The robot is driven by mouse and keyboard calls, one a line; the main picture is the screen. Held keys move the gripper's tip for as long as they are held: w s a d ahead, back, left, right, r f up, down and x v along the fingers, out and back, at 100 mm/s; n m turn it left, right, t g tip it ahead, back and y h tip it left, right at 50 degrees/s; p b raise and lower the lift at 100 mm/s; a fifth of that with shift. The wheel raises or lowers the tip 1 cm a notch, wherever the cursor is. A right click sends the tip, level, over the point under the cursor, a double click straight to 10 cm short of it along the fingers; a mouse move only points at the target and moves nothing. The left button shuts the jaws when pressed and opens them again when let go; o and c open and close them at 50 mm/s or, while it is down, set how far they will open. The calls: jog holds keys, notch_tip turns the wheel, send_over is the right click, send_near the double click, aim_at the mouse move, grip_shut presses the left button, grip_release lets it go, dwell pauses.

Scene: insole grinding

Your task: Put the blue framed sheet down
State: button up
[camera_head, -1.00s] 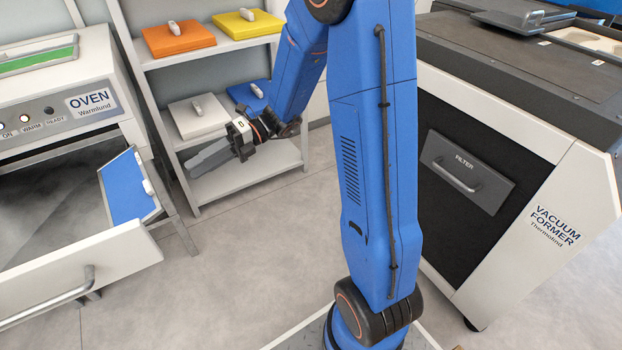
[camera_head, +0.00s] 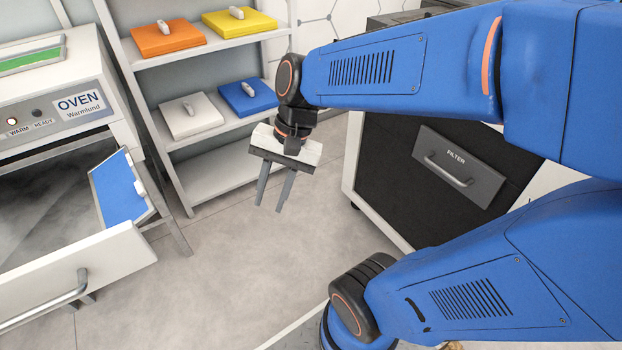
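The blue framed sheet (camera_head: 120,190) has a pale frame and a white grip on its right edge. It is tilted at the right end of the open oven drawer (camera_head: 95,262), inside or against its rim; I cannot tell exactly how it rests. My gripper (camera_head: 270,207) hangs in the air right of the sheet, in front of the shelf, well apart from both. Its two grey fingers point down with a gap between them and nothing in it.
The oven (camera_head: 60,100) has a green framed sheet (camera_head: 30,60) on top. The shelf rack (camera_head: 180,190) holds orange (camera_head: 167,38), yellow (camera_head: 240,22), white (camera_head: 190,116) and blue (camera_head: 248,97) blocks with grips. Floor between is clear.

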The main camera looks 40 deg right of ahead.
jog(key=s+d+r+n+t+h, duration=0.3)
jog(key=d+n+t+h, duration=0.1)
jog(key=d+n, duration=0.4)
jog(key=shift+s+n, duration=0.2)
jog(key=shift+n, duration=0.2)
jog(key=o, duration=0.8)
